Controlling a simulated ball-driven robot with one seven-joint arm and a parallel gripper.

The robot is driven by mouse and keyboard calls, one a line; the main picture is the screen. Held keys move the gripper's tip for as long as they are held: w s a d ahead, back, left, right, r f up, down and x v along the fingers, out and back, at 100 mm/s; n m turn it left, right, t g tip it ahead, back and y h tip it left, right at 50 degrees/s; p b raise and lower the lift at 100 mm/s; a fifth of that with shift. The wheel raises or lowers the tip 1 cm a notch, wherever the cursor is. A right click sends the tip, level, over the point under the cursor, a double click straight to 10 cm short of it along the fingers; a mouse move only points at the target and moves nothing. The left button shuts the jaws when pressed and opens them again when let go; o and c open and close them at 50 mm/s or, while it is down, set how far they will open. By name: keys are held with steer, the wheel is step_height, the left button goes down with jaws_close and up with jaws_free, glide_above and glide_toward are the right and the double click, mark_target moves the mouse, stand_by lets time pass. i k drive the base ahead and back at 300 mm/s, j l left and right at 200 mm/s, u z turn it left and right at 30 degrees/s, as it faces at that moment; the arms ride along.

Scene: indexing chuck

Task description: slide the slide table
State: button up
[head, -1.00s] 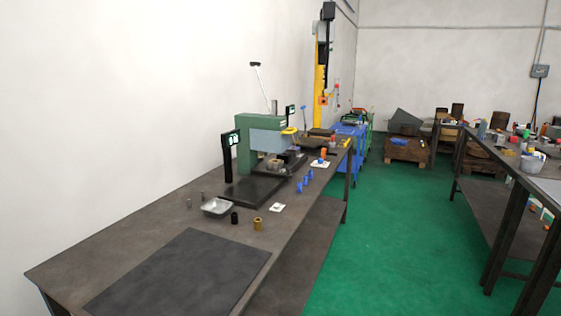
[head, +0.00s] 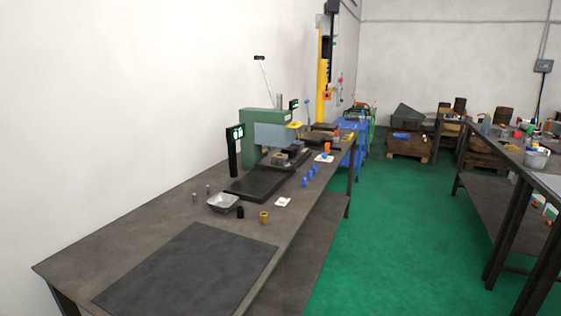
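A green and grey bench machine (head: 265,125) stands on the long workbench on the left, near the wall. A dark flat base plate (head: 259,184) lies at its front. A dark slide-like block (head: 288,161) sits under the machine's grey head, with a small metal part on top. I cannot tell clearly which dark part is the slide table. My gripper is not in view, and nothing is seen touching the machine.
The workbench (head: 110,248) carries a dark mat (head: 190,270), a metal tray (head: 223,203), a brass cylinder (head: 264,217), a black cylinder (head: 240,212) and several blue pieces (head: 309,176). Green floor (head: 390,230) is open between it and another bench (head: 500,200) on the right.

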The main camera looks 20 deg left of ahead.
mark_target(282, 159)
steer(key=i+u, duration=0.2)
steer(key=u, duration=0.15)
steer(key=i+u, duration=0.2)
steer(key=u, duration=0.15)
steer(key=i+l+u, duration=0.2)
steer(key=i+l, duration=0.25)
steer(key=i, duration=0.25)
steer(key=i+l+u, duration=0.2)
steer(key=i+l, duration=0.4)
